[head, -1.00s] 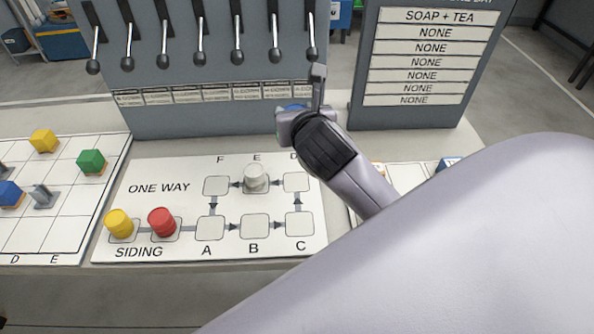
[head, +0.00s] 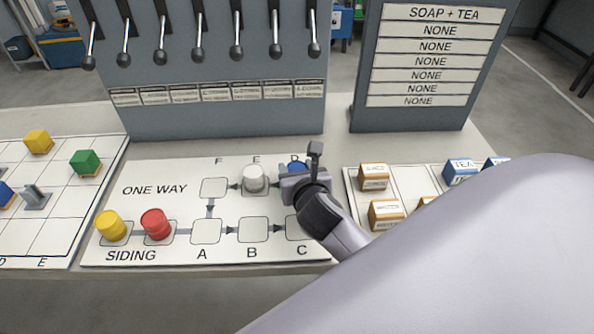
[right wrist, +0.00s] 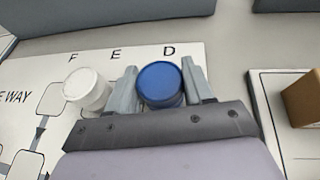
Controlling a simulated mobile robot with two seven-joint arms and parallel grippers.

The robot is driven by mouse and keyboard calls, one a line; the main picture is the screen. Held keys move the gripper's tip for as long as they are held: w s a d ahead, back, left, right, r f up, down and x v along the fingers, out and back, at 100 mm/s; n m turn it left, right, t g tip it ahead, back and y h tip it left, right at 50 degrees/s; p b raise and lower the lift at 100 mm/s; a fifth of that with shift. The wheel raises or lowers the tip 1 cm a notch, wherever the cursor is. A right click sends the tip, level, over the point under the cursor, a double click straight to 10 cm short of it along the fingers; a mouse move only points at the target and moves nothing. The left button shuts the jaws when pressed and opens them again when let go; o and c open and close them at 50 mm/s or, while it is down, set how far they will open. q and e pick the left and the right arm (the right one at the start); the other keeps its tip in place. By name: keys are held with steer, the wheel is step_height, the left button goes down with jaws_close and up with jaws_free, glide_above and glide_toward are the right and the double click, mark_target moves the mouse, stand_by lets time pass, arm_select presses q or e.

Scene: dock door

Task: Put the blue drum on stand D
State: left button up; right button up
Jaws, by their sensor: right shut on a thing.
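The blue drum (right wrist: 160,84) sits between the two fingers of my right gripper (right wrist: 160,88), which is shut on it. In the head view the drum (head: 297,167) shows only in part behind my right gripper (head: 300,175). The drum is at stand D, by the letter D (right wrist: 169,51) on the white board (head: 140,183). The gripper hides the stand's surface, so I cannot tell whether the drum touches it. A white drum (head: 255,179) stands on E, just left of my gripper. My left gripper is not in view.
A yellow drum (head: 111,225) and a red drum (head: 156,223) stand on the siding. Stands A (head: 206,231), B (head: 253,229) and F (head: 214,188) are empty. Labelled boxes (head: 374,177) stand to the right. A panel with levers (head: 220,100) rises behind the board.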

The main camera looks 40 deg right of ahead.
steer(key=shift+f, duration=0.1)
steer(key=o, duration=1.1)
steer(key=shift+r, duration=0.2)
steer(key=p+v, duration=0.1)
steer(key=v, duration=1.1)
steer(key=shift+a, duration=0.1)
